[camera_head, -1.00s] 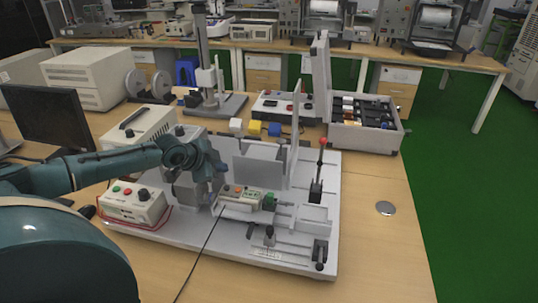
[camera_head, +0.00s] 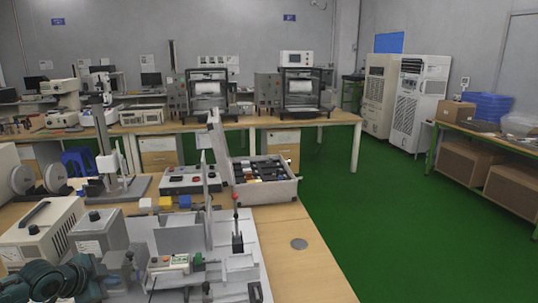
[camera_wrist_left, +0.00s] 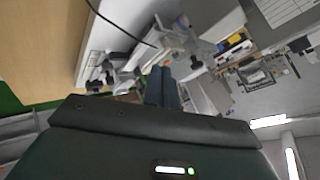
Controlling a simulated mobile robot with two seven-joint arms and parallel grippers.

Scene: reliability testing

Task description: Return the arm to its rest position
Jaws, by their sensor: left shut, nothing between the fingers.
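My left arm (camera_head: 50,282) is teal and enters at the bottom left of the head view. Its left gripper (camera_head: 132,270) is low in that view, beside the grey-white test fixture (camera_head: 242,262) on the front table. In the left wrist view the left gripper's fingers (camera_wrist_left: 162,88) are together with nothing between them. The fixture shows beyond them, tilted in the picture. My right gripper is in neither view.
An open case (camera_head: 268,190) with small parts stands behind the fixture. Left of it are a control box (camera_head: 190,180) and a beige instrument (camera_head: 40,232). Green floor (camera_head: 340,220) is open to the right.

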